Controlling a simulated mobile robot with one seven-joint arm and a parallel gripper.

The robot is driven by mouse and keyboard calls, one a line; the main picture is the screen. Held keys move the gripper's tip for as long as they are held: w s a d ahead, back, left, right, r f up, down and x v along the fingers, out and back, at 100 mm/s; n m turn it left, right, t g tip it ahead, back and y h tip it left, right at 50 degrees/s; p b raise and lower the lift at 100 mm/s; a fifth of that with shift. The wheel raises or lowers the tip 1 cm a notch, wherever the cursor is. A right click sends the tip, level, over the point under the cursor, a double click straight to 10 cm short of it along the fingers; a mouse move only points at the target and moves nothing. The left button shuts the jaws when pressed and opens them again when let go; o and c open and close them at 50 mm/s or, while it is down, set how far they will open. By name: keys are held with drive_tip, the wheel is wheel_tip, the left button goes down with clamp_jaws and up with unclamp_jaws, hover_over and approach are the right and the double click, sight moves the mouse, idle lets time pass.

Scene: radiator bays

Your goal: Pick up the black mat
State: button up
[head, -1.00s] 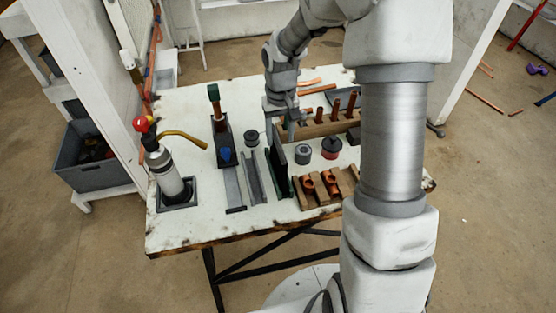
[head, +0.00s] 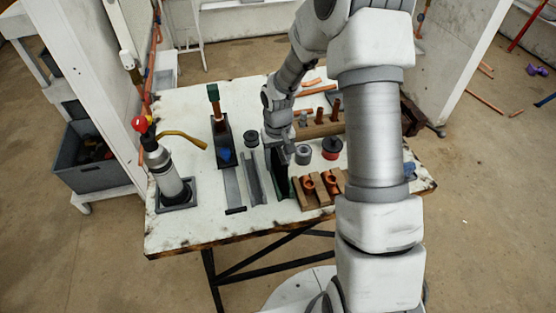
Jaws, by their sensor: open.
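A thin, dark upright panel (head: 280,174), black with a greenish edge, stands on the white worktable (head: 190,225) near its middle; it looks like the black mat. My gripper (head: 277,149) is pointed down at the panel's upper far end. Its fingers are small and partly hidden, and I cannot tell whether they touch the panel. The jaws are open, with nothing seen held in them.
Left of the panel are grey metal channels (head: 252,178) and a torch on a gas bottle (head: 165,172). Right are wooden blocks with copper fittings (head: 318,188), a grey cylinder (head: 303,154) and a red-and-black tin (head: 331,149). My arm hides the table's right part.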

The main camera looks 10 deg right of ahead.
clamp_jaws()
drive_tip(key=shift+r, duration=0.1)
idle(0.3)
